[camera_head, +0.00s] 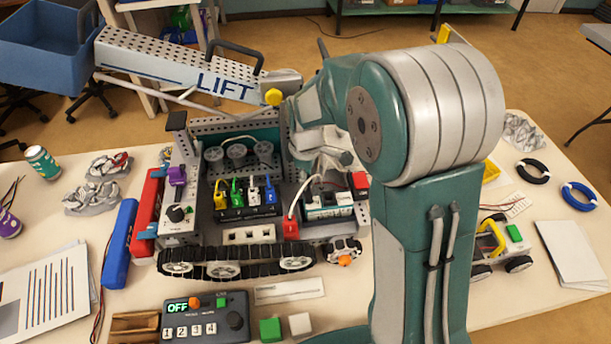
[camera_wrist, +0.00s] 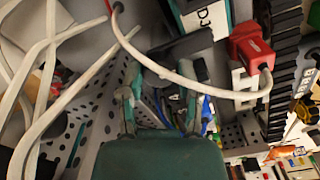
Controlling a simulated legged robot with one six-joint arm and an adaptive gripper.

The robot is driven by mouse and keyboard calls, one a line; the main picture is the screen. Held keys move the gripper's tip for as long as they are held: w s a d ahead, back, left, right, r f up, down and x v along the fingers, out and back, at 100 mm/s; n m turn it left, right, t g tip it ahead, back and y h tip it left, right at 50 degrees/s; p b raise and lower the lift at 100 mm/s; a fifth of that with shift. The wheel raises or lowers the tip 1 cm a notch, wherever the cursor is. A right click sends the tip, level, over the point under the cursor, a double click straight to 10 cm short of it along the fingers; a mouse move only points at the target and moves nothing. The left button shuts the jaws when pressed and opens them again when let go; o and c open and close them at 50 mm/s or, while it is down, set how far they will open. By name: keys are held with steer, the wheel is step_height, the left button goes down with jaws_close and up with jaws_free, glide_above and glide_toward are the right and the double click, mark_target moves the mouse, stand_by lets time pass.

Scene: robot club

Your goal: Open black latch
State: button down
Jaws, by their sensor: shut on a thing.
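The tracked robot on the table has a perforated grey chassis (camera_head: 190,200). My gripper (camera_head: 322,165) reaches down at the right rear of this chassis, and my own arm covers much of that area. In the wrist view my gripper (camera_wrist: 165,85) has its fingers close around a dark piece, which looks like the black latch (camera_wrist: 185,45). The exact contact is hard to make out. In the head view the latch is hidden behind my arm and gripper.
A white cable (camera_wrist: 190,82) with a red plug (camera_wrist: 250,50) curves close to my fingers. The perforated lift arm (camera_head: 180,65) rises behind the chassis. A control box reading OFF (camera_head: 205,318) stands in front. Coloured connectors (camera_head: 245,190) sit inside the chassis.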

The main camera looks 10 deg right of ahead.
steer(key=shift+f+m, duration=0.1)
steer(key=shift+m, duration=0.2)
steer(key=m, duration=0.3)
steer(key=shift+m, duration=0.3)
steer(key=m, duration=0.4)
steer(key=shift+m, duration=0.3)
steer(key=m, duration=0.4)
steer(key=shift+s, duration=0.1)
steer(key=shift+m, duration=2.5)
steer(key=shift+f, duration=0.1)
steer(key=shift+c, duration=1.5)
jaws_free()
